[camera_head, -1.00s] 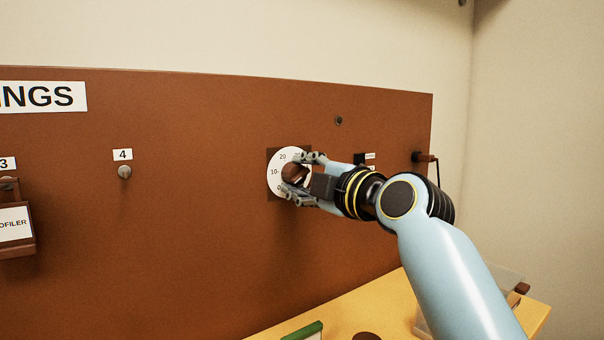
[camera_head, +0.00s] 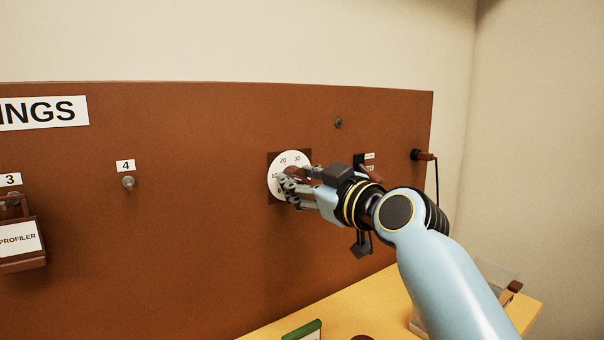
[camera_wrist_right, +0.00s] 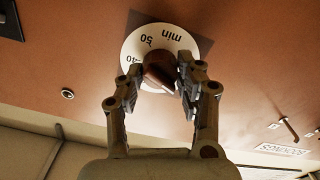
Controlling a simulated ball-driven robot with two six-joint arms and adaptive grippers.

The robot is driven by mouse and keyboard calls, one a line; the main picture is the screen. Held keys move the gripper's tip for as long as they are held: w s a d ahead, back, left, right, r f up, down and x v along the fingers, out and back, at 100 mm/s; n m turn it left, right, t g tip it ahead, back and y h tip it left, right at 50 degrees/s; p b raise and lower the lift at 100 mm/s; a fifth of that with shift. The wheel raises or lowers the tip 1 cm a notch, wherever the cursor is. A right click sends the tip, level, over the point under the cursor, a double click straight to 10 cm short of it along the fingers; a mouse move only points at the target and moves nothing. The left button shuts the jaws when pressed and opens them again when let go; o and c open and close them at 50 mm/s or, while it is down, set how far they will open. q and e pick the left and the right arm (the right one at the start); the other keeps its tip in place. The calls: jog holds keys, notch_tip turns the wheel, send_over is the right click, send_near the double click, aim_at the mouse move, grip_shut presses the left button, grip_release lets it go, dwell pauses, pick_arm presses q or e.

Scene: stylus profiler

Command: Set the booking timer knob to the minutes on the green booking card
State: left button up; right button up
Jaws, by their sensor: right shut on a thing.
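The white timer dial (camera_head: 290,158) sits on a dark square plate on the brown board; 20, 30 and 10 show in the head view. In the right wrist view the dial (camera_wrist_right: 165,36) shows 40, 50 and "min". The brown knob (camera_wrist_right: 158,70) stands at its middle, between the fingers. My right gripper (camera_head: 299,184) is shut on the knob and covers the lower right of the dial. I cannot tell the knob's exact setting. A green-edged item (camera_head: 302,331), perhaps the booking card, is cut off at the bottom; its writing is unreadable. My left gripper is not in view.
A yellow table (camera_head: 350,300) lies below the board, with a clear box (camera_head: 497,275) at its right. Hook 4 (camera_head: 128,183) is empty; a brown holder labelled PROFILER (camera_head: 20,245) hangs at hook 3. A plug with a cord (camera_head: 424,155) is at the board's right.

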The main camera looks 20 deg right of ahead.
jog(key=m+p, duration=0.2)
jog(key=m, duration=0.2)
jog(key=shift+m, duration=0.3)
jog(key=m+p, duration=0.2)
jog(key=m, duration=0.3)
jog(key=m+p, duration=0.2)
jog(key=m, duration=0.3)
jog(key=m+p, duration=0.3)
jog(key=m, duration=0.2)
jog(key=shift+f, duration=0.1)
jog(key=m+p, duration=0.2)
jog(key=m, duration=0.3)
jog(key=shift+m, duration=0.4)
jog(key=m+p, duration=0.2)
jog(key=m, duration=0.2)
jog(key=shift+m, duration=0.3)
jog(key=m+p, duration=0.2)
jog(key=m, duration=0.3)
jog(key=shift+m, duration=0.3)
jog(key=m+p, duration=0.1)
jog(key=m, duration=0.3)
jog(key=shift+m+p, duration=0.3)
